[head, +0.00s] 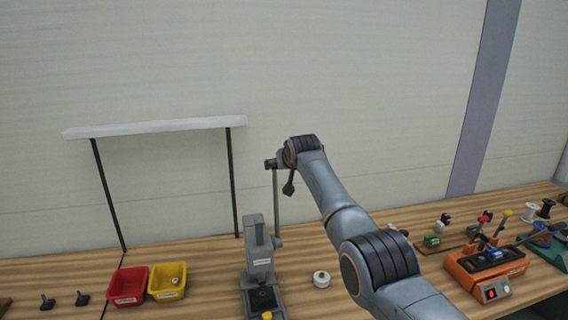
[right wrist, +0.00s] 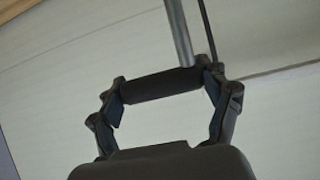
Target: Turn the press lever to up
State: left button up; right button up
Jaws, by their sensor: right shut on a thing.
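The press (head: 258,262) is a grey bench press with a label, standing on the wooden table. Its lever (head: 276,205) is a thin grey rod that stands nearly upright at the press's right side. The black grip of the lever (right wrist: 160,85) lies crosswise at the rod's end in the right wrist view. My right gripper (right wrist: 163,88) is shut on this grip, with a finger at each end of it. In the head view my right arm reaches to the lever top and its wrist partly hides the grip. My left gripper is not in view.
A red bin (head: 127,287) and a yellow bin (head: 167,281) stand left of the press. A white round part (head: 321,279) lies to its right. A lamp frame (head: 155,127) rises behind. An orange device (head: 485,271) stands at the right.

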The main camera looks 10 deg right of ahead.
jog(key=shift+r, duration=0.25)
jog(key=o, duration=1.4)
jog(key=shift+c, duration=0.2)
jog(key=o, duration=0.3)
jog(key=shift+w+f, duration=0.1)
jog(key=shift+f, duration=0.1)
jog(key=shift+v, duration=6)
